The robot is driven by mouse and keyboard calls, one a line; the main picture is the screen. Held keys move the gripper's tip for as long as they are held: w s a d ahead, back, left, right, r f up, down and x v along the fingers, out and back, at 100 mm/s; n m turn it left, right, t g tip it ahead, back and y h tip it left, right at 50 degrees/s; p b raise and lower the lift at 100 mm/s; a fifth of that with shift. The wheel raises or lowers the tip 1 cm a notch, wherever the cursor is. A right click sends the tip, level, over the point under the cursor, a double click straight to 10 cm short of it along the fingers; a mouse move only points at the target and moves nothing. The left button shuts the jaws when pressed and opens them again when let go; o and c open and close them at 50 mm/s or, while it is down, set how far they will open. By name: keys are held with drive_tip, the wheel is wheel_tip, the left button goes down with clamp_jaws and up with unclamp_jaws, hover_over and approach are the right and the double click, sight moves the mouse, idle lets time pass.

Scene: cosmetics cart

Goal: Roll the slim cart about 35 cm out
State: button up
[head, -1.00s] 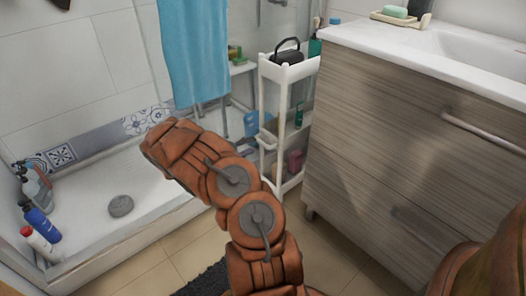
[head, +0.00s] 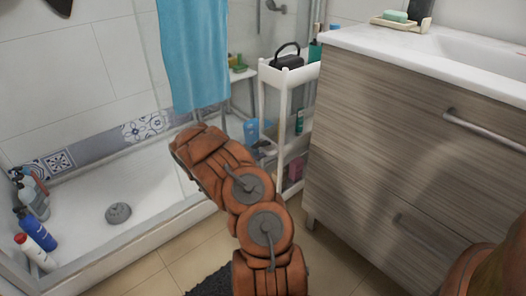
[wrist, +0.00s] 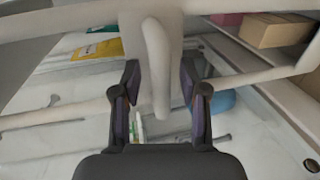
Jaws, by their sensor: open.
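The slim white cart (head: 291,74) stands upright between the shower and the wood-fronted vanity, with items on its shelves. In the wrist view a pale upright bar (wrist: 154,45), which looks like the cart's handle, hangs between the fingers of my gripper (wrist: 160,78). The fingers are open, one on each side of the bar, with gaps showing. In the head view my arm hides part of the cart's lower front, and my gripper cannot be clearly made out there.
The vanity (head: 390,130) stands close on the cart's right. The shower tray (head: 90,232) with several bottles is on the left, and a blue towel (head: 192,55) hangs behind my arm. Tiled floor (head: 325,262) is bare before the cart; a dark mat (head: 212,283) lies near my arm.

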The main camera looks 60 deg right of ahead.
clamp_jaws()
idle(0.6)
